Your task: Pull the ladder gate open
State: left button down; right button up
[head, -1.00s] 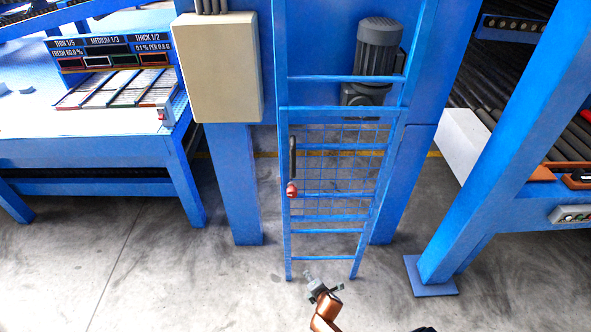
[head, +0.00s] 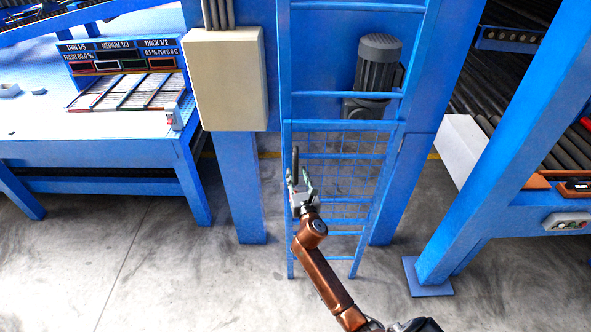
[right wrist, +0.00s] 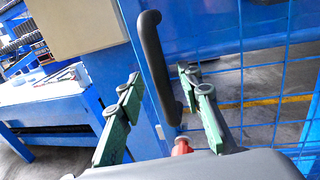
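The blue ladder gate (head: 345,127) stands upright in the middle of the head view, with a mesh panel behind its rungs; it looks shut. Its black upright handle (head: 295,160) is on the gate's left side and shows large in the right wrist view (right wrist: 157,65). A red knob (right wrist: 181,146) sits just below the handle. My right gripper (head: 300,180) is at the handle's lower part. In the wrist view its green fingers (right wrist: 160,92) are apart, one on each side of the handle, with gaps showing. My left gripper is not in view.
A beige box (head: 226,80) hangs on the blue post left of the gate. A grey motor (head: 378,62) is behind the ladder. A blue slanted post (head: 470,190) stands to the right. The concrete floor (head: 180,285) in front is clear.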

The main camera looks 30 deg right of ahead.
aim_at(296, 171)
jog(key=shift+x, duration=1.55)
jog(key=shift+c, duration=0.2)
grip_shut()
